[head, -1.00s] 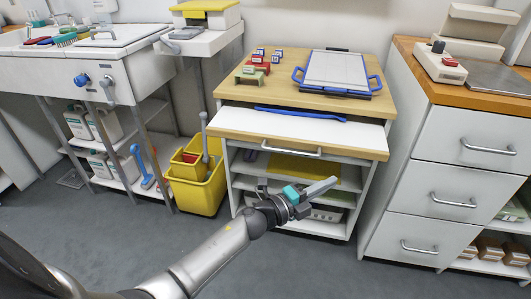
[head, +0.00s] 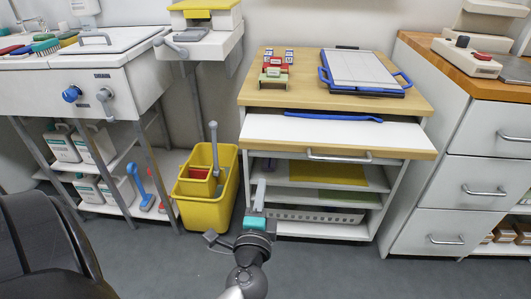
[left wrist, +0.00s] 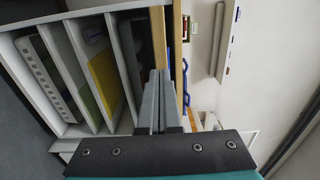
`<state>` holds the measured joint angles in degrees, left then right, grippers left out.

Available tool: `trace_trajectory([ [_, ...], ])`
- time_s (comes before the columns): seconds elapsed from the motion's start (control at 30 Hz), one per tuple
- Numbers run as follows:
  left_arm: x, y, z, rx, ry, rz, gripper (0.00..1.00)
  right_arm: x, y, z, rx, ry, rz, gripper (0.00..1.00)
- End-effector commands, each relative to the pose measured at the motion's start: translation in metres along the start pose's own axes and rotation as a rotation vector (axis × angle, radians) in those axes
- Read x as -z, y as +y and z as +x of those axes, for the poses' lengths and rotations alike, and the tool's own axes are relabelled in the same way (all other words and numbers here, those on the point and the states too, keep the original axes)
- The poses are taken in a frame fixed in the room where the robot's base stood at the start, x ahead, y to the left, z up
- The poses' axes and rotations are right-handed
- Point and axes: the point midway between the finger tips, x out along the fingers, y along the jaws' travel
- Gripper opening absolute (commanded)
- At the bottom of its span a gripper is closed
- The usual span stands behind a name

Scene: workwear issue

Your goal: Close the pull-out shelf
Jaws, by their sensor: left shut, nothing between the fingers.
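The pull-out shelf (head: 410,138) is a white board with a wooden front edge and a metal bar handle (head: 338,157). In the head view it stands out from under the wooden top of the white cabinet. A blue strip (head: 333,116) lies on it. My left gripper (head: 260,186) is shut and empty, in front of the cabinet's lower left part, below the shelf's front edge in the picture. In the left wrist view its closed fingers (left wrist: 158,86) point at the cabinet, near wooden edges. Whether they touch anything I cannot tell. My right gripper is not in view.
A paper trimmer (head: 365,70) and small red and green blocks (head: 273,72) sit on the cabinet top. A yellow bucket (head: 208,210) stands left of my gripper. A white drawer unit (head: 470,180) stands to the right. The floor in front is clear.

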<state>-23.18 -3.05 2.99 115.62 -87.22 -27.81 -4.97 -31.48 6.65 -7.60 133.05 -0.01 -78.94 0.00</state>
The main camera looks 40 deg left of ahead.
Motion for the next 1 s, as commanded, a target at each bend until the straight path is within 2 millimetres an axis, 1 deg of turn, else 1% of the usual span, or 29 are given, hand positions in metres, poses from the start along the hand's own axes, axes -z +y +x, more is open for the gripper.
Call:
trace_trajectory([
  [0.3, 0.001, -0.002, 0.053, 0.004, 0.003, 0.001, 0.0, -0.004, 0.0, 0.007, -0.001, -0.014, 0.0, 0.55],
  [0.6, 0.001, -0.001, 0.104, 0.003, 0.003, 0.002, 0.0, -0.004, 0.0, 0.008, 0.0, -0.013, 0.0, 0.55],
  [0.8, 0.001, 0.0, 0.125, 0.001, 0.003, 0.0, 0.0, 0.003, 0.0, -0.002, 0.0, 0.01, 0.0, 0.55],
  [1.0, 0.001, 0.0, 0.132, 0.001, 0.003, 0.001, 0.0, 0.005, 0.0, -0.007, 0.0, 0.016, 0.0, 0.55],
])
